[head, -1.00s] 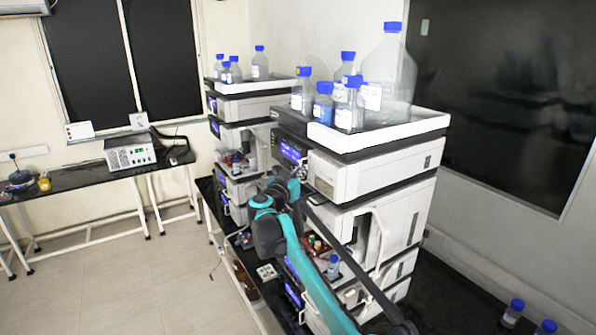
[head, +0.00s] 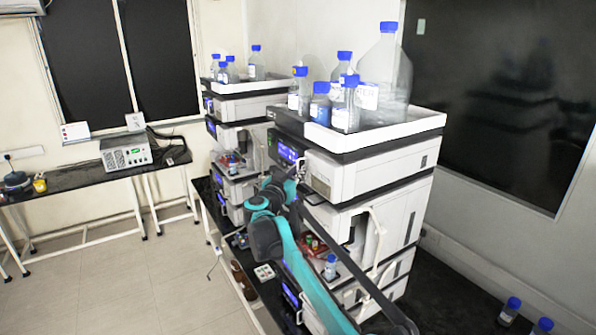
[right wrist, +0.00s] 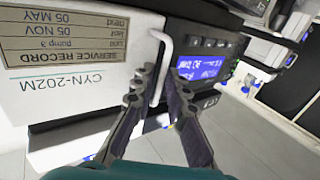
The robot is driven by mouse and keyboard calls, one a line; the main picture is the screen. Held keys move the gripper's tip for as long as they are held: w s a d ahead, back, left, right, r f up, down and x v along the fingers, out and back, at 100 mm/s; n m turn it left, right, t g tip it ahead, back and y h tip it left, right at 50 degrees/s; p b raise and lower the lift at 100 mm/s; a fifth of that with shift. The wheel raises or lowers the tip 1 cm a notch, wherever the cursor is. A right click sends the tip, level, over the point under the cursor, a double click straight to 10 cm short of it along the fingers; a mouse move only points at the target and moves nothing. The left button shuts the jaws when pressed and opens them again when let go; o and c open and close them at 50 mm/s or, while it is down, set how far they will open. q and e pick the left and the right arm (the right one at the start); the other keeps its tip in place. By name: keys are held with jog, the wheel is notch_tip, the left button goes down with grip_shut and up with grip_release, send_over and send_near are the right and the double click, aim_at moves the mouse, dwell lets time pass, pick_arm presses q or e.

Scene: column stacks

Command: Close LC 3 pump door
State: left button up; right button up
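The pump 3 door (right wrist: 70,60) is a white panel in the right wrist view, with a beige service record label that shows upside down. Its white bar handle (right wrist: 163,42) stands between the fingers of my right gripper (right wrist: 160,76). The fingertips lie close against both sides of the handle, and they look shut on it. The lit blue pump display (right wrist: 200,68) is just right of the handle. In the head view the gripper (head: 300,165) is at the front of the nearer stack (head: 385,165), and my arm hides part of that front. The door's exact angle is unclear. My left gripper is not in view.
Blue-capped bottles (head: 385,75) stand in the white tray (head: 400,128) on top of the nearer stack. A second stack (head: 250,107) stands behind it. A side bench (head: 85,180) is at the left. The floor (head: 120,270) at front left is clear.

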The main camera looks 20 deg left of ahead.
jog(key=s+a, duration=0.1)
jog(key=s, duration=1)
jog(key=shift+a, duration=0.2)
jog(key=shift+s, duration=0.1)
